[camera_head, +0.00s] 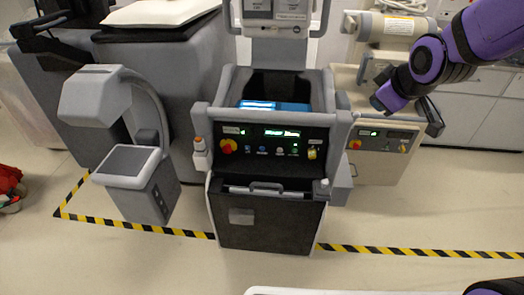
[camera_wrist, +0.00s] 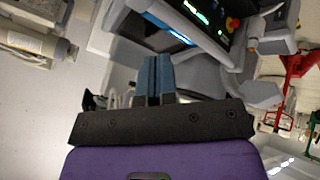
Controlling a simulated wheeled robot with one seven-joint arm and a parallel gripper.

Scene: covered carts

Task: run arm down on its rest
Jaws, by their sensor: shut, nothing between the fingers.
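My purple arm (camera_head: 428,62) reaches in from the upper right of the head view, bent and raised in front of the beige cart on the right. In the wrist view my gripper (camera_wrist: 155,62) is shut, its two blue-grey fingers side by side with nothing between them. The fingers point toward the grey console. They are hard to make out in the head view. I cannot make out a rest for the arm in either view.
The grey console (camera_head: 267,203) stands in the middle, with a blue item (camera_head: 290,106) in its top recess. A grey curved-arm device (camera_head: 128,165) stands left. The beige cart (camera_head: 385,165) is behind my arm. Yellow-black tape (camera_head: 400,251) crosses clear floor in front.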

